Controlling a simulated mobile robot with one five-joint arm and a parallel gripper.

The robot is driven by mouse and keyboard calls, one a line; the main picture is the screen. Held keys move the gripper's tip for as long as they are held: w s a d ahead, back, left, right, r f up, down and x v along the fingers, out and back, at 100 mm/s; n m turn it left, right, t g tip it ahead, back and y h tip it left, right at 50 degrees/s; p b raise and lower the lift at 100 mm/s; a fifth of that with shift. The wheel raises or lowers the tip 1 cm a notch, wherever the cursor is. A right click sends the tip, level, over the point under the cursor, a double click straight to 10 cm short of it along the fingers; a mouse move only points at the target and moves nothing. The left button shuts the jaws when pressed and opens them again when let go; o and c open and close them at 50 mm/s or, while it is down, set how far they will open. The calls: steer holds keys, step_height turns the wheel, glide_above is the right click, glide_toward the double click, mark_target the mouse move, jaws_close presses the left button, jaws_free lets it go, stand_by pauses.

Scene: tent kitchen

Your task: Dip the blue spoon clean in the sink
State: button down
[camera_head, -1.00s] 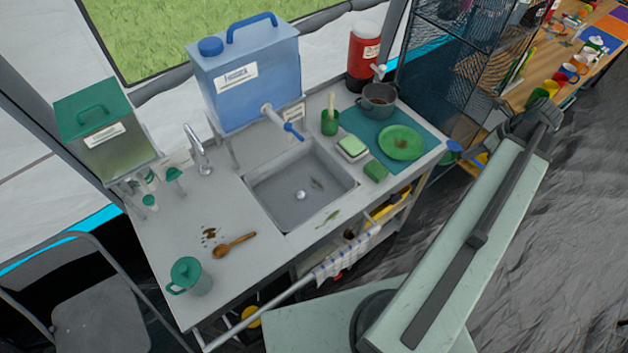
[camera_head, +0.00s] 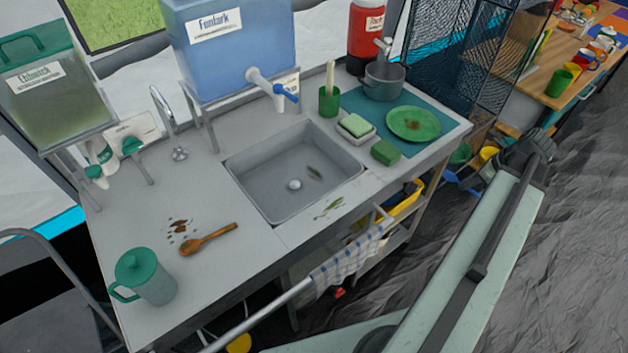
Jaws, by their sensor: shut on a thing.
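The sink (camera_head: 262,178) is a grey square basin set in the counter, with a round drain and a dark smear on its floor. A blue thing, most likely the blue spoon (camera_head: 452,178), shows beside my arm, just off the counter's right end. Its rounded tip points left, and the rest runs behind my arm link. My gripper is hidden behind my arm, so its grip on the spoon does not show. The spoon is apart from the sink, to its right. I cannot make out any dirt on it.
A blue water tank (camera_head: 235,60) stands behind the sink, its tap (camera_head: 290,95) jutting toward the basin. A thin metal faucet (camera_head: 163,108) stands left. A wooden spoon (camera_head: 210,239) and green-lidded jug (camera_head: 146,280) are front left. A green plate (camera_head: 413,124) and pot (camera_head: 384,82) stand right.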

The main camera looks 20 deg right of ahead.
steer(key=shift+r, duration=0.1)
step_height(320, 180, up, 11)
steer(key=p, duration=1.1)
steer(key=shift+r, duration=0.1)
stand_by(2.0)
step_height(320, 180, up, 4)
steer(key=p, duration=0.4)
